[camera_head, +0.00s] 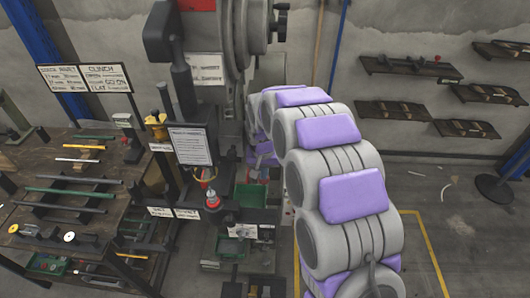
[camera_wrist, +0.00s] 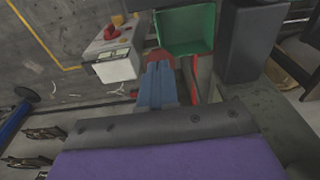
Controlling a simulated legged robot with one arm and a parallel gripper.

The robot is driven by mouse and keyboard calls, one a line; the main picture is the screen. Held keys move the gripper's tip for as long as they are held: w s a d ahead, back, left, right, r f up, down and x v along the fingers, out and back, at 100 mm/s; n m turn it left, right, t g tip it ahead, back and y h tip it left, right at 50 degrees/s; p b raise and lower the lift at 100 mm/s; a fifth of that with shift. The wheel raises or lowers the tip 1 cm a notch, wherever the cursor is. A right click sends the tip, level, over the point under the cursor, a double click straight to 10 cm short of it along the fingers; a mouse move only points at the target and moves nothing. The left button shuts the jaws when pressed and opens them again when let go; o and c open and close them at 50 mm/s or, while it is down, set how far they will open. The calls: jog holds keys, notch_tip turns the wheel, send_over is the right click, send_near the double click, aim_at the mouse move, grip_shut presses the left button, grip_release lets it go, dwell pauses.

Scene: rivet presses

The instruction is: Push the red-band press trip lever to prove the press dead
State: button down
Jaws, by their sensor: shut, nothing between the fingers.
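The press (camera_head: 238,70) with a red band (camera_head: 197,5) at its top edge stands in the middle of the head view. My gripper is hidden in the head view behind my grey and purple arm. In the wrist view my gripper (camera_wrist: 158,60) shows as blue-grey fingers with a reddish tip, shut and empty. A thin red bar (camera_wrist: 193,78) is just right of the fingers; I cannot tell whether it is the trip lever or whether they touch. A red fitting (camera_head: 212,198) sits low on the press front in the head view.
A green bin (camera_head: 250,195) is at the press; a green bin also shows beyond the fingers in the wrist view (camera_wrist: 185,42). A grey box (camera_wrist: 112,55) with a red button stands to its left. A workbench (camera_head: 40,208) with rods is at left. Floor at right is mostly clear.

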jog(key=shift+f, duration=0.1)
jog(key=shift+f, duration=1)
jog(key=shift+w+f, duration=0.1)
jog(key=shift+f, duration=0.1)
jog(key=shift+r, duration=0.1)
jog(key=shift+s+r+p, duration=0.3)
jog(key=shift+s+r, duration=0.2)
jog(key=shift+r, duration=0.3)
jog(key=shift+s+r+p, duration=0.25)
jog(key=shift+s+r, duration=0.25)
jog(key=shift+r, duration=0.35)
jog(key=shift+s+r+p, duration=0.3)
jog(key=shift+s+r, duration=0.2)
jog(key=shift+r, duration=0.3)
